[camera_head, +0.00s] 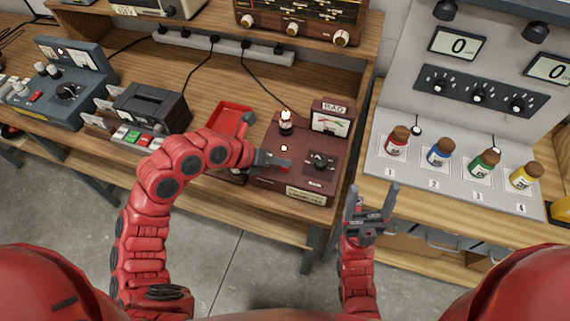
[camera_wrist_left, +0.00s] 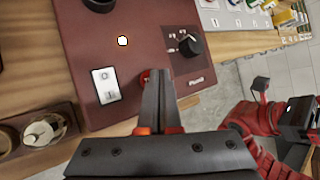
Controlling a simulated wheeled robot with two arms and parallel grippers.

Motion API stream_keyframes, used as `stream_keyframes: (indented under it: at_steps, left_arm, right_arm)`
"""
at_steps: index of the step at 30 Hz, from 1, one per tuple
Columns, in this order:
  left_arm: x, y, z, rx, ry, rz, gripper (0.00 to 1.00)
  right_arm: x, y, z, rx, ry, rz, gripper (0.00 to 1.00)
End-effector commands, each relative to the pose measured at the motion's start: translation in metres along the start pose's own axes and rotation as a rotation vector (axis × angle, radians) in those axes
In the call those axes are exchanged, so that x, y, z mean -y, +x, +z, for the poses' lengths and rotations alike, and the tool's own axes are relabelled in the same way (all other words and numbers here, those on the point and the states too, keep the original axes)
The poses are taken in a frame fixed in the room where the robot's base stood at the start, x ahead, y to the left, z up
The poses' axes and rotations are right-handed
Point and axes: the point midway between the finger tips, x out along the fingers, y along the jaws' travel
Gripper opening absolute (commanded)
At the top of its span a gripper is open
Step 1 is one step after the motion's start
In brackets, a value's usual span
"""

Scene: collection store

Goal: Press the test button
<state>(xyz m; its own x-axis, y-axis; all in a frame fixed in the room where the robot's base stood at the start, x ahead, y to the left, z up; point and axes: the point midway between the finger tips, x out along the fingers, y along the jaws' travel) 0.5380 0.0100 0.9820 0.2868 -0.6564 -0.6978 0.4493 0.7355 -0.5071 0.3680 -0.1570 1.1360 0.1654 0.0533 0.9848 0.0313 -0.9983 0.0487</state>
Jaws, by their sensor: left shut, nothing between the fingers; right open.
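A maroon test box (camera_head: 262,184) stands near the front edge of the wooden bench, and its top fills much of the left wrist view (camera_wrist_left: 90,30). A red button (camera_wrist_left: 146,75) on it is partly hidden behind my left fingertips. My left gripper (camera_head: 286,163) is shut and empty, its tips over the box front; in the left wrist view its fingers (camera_wrist_left: 157,80) overlap the button. I cannot tell whether they touch it.
A red tray (camera_head: 232,115) lies left. Several coloured bottles stand on the right table (camera_head: 405,205).

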Motion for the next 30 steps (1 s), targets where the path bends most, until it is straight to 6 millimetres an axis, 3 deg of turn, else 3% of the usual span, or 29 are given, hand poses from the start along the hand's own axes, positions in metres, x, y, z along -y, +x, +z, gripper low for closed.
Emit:
stream_keyframes:
  at_steps: [17,30]
  left_arm:
    - [0.007,-0.009,0.007,0.001,0.001,-0.001,0.0]
    - [0.028,-0.039,0.029,0.003,0.002,-0.001,0.0]
  right_arm:
    - [0.0,0.007,-0.001,0.0,0.0,0.0,0.76]
    - [-0.001,0.029,-0.005,0.0,0.0,0.0,0.76]
